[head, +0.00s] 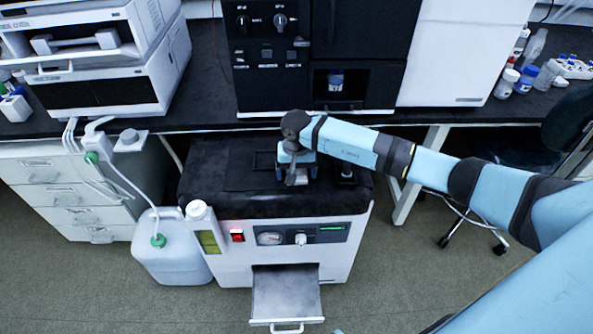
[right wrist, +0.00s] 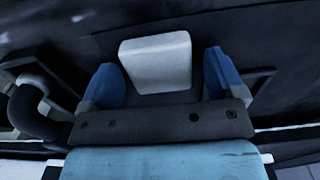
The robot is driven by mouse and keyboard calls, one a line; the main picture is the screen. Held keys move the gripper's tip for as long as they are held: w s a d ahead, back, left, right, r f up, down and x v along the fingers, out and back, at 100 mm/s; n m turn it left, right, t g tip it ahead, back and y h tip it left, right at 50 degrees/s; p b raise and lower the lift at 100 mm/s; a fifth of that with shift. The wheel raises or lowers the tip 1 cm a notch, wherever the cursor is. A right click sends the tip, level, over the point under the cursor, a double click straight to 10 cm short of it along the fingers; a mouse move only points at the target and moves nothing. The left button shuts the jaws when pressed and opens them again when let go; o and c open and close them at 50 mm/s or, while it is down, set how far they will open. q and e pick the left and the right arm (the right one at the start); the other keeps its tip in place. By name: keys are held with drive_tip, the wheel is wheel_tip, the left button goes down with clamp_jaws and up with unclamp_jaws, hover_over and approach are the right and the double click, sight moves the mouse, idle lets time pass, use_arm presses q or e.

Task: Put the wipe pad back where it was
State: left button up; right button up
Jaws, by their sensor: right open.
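A white block with rounded edges, which looks like the wipe pad (right wrist: 157,60), lies on a dark surface in the right wrist view. My right gripper (right wrist: 162,80) is open, with one blue finger on each side of the pad's near part. Gaps show between the pad and both fingers. My left gripper is not in view.
A metal drawer (head: 286,293) sticks out from the machine's front. A white jug (head: 172,262) with a tube stands on the floor to its left. A small dark knob (head: 346,170) stands on the machine top, right of the gripper. The bench with black instruments is behind.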

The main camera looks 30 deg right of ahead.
sight(296, 172)
wheel_tip(296, 172, up, 12)
drive_tip(key=f, duration=0.1)
drive_tip(key=s+a+f+m+g+y, duration=0.1)
drive_tip(key=s+a+m+y, duration=0.3)
drive_tip(key=a, duration=0.5)
drive_tip(key=s+a+f+m+g+y, duration=0.1)
drive_tip(key=s+a+y, duration=0.4)
drive_tip(key=a, duration=0.4)
drive_tip(key=s+a+r+m+t+y+p, duration=0.1)
drive_tip(key=s+a+r+m+t+y, duration=0.5)
drive_tip(key=m+y, duration=0.7)
drive_tip(key=d+f+m+t+h, duration=0.25)
drive_tip(key=m+t+h, duration=0.35)
drive_tip(key=m, duration=0.8)
drive_tip(key=d+f+m+t+h, duration=0.1)
drive_tip(key=d+m+t+h, duration=0.45)
drive_tip(key=m, duration=0.85)
drive_tip(key=s+d+f+m+g+h, duration=0.2)
drive_tip(key=s+f+m, duration=0.4)
drive_tip(key=m, duration=0.3)
drive_tip(key=s+d+f+m+g+h, duration=0.2)
drive_tip(key=s+f+m+h, duration=0.3)
drive_tip(key=m, duration=0.4)
drive_tip(key=shift+s+d+f, duration=0.3)
drive_tip(key=shift+s+f, duration=0.4)
drive_tip(key=shift+f, duration=0.2)
